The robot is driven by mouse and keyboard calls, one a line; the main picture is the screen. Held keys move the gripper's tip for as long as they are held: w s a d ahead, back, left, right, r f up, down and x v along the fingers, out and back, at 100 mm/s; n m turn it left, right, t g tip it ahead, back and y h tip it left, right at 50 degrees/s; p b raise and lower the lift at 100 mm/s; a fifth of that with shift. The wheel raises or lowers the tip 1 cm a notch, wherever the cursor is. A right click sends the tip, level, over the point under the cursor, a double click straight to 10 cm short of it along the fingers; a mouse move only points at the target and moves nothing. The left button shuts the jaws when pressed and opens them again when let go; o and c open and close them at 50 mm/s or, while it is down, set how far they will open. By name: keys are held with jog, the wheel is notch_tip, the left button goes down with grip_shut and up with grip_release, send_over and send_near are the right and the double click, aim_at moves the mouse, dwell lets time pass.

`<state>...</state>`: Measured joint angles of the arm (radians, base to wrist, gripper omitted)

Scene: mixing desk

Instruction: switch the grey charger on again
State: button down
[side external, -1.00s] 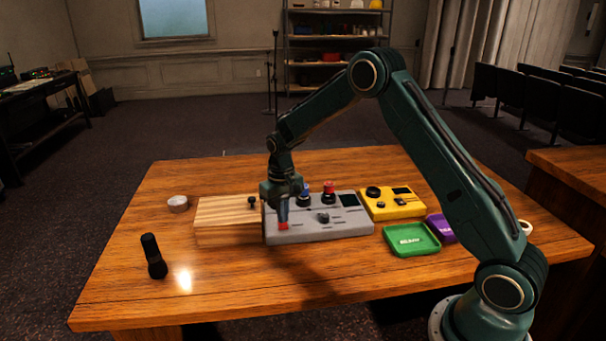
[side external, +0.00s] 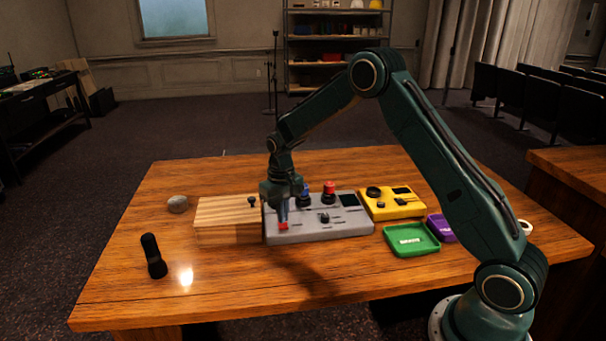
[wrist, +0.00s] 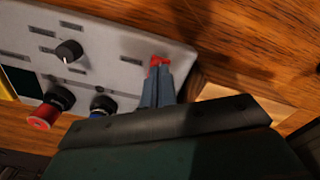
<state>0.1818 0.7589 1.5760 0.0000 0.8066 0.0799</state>
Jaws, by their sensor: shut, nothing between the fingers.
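The grey charger (side external: 345,227) lies on the wooden table, and it fills the upper left of the wrist view (wrist: 105,50). It carries a red rocker or switch (wrist: 157,61) at its near-left corner, a blue knob (side external: 303,191), a red knob (side external: 328,187), a black dial (wrist: 69,50) and a dark display (side external: 348,200). My gripper (side external: 283,222) is shut and empty, pointing down at the red switch. In the wrist view its fingertips (wrist: 160,72) overlap the switch, partly hiding it. I cannot tell which way the switch is set.
A wooden block (side external: 228,220) with a black knob stands left of the charger. A yellow device (side external: 392,208), a green tray (side external: 411,240) and a purple tray (side external: 440,228) lie to the right. The front table is clear.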

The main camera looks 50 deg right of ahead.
aim_at(283, 226)
jog(key=shift+f, duration=1)
dwell(1.1)
jog(key=shift+r, duration=3.55)
jog(key=shift+r, duration=0.1)
